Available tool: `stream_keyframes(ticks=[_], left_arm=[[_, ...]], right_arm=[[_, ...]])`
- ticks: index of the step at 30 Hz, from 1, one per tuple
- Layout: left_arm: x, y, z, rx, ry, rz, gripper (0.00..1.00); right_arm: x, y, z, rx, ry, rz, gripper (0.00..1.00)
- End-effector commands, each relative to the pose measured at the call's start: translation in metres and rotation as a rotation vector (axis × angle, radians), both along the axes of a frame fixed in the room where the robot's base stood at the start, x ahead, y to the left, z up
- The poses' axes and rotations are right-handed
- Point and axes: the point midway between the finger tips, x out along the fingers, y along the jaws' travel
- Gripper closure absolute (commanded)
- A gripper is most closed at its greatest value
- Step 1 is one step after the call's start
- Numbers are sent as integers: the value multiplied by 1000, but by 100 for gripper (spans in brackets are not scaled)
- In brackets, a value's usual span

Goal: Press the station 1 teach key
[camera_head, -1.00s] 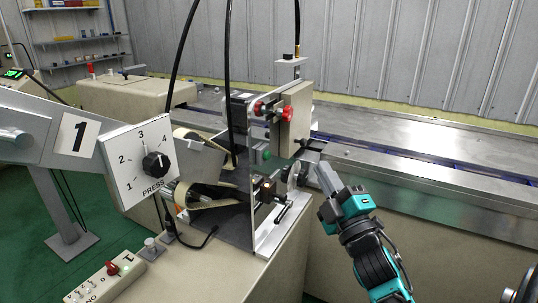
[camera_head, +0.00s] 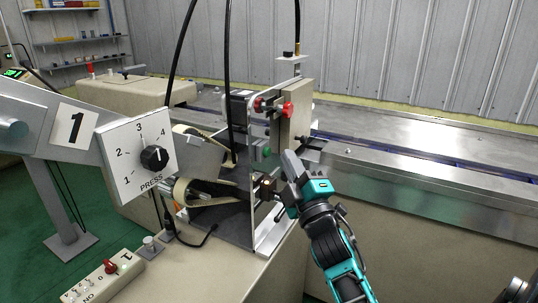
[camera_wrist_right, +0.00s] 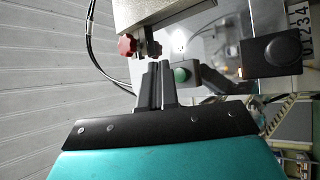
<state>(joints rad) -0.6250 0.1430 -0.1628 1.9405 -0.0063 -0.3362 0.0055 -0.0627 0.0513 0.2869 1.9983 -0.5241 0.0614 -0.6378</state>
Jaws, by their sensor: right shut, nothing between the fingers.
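The station marked with a "1" plate (camera_head: 75,130) stands at left centre in the head view. A green round button (camera_head: 267,152) sits on the machine's upright metal plate; it also shows in the right wrist view (camera_wrist_right: 181,74). I see no lettering on it, so I cannot tell whether it is the teach key. My right gripper (camera_head: 288,157) is shut and empty, just right of the button in the head view. In the wrist view its closed fingertips (camera_wrist_right: 160,66) appear just left of the button; whether they touch it is unclear. My left gripper is not in view.
Red knobs (camera_head: 287,109) sit above the button near a beige block. A PRESS dial (camera_head: 155,158) is on the left, and a small control box with a red switch (camera_head: 110,267) lies at lower left. A long metal conveyor (camera_head: 420,165) runs behind.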

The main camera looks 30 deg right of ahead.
Motion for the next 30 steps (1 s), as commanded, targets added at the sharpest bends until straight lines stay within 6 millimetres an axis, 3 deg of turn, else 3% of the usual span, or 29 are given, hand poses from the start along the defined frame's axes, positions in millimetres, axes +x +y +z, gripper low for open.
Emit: stream_keyframes(ticks=[7,30], left_arm=[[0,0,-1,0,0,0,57],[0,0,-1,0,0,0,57]], right_arm=[[10,5,0,0,0,0,100],[10,5,0,0,0,1,100]])
